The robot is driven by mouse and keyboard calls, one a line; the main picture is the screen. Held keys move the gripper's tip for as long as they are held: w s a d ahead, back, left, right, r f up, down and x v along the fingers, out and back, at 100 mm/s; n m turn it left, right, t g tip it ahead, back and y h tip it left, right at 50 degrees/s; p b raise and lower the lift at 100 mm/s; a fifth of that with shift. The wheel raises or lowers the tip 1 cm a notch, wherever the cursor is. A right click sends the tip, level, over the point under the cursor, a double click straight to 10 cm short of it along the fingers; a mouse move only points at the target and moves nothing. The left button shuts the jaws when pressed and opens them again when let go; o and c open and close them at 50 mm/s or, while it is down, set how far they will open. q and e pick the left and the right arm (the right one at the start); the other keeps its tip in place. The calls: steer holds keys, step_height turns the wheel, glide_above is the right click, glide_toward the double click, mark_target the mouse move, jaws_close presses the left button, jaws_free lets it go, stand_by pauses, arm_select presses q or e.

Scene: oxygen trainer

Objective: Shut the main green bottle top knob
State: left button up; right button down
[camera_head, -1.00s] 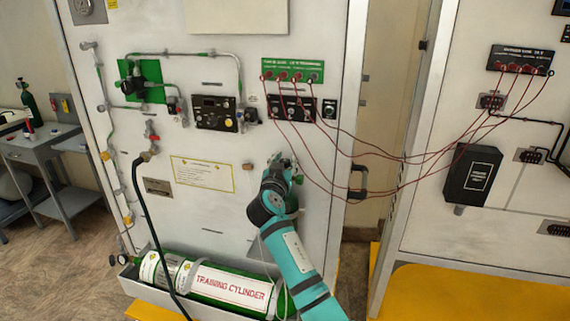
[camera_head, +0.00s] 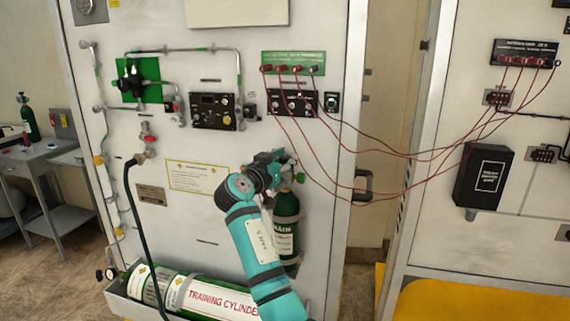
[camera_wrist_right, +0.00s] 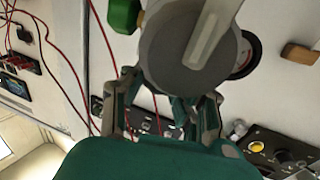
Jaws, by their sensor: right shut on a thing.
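The main green bottle (camera_head: 285,237), with a white label reading MAIN, stands upright against the panel, partly covered by my right arm. My right gripper (camera_head: 289,168) is at the bottle's top and hides its top knob in the head view. In the right wrist view my right gripper (camera_wrist_right: 165,92) has its fingers on either side of a grey round piece (camera_wrist_right: 185,50), which looks like the top knob, and is shut on it. A green part (camera_wrist_right: 124,14) shows beside the piece. How far the knob is turned cannot be told. My left gripper is not in view.
A lying green training cylinder (camera_head: 215,299) rests in a tray below. A black box (camera_head: 483,176) is on the right panel. A dark hose (camera_head: 137,225) hangs at left.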

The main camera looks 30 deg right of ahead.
steer(key=c, duration=0.9)
jaws_free()
steer(key=shift+c, duration=0.2)
steer(key=v, duration=1.2)
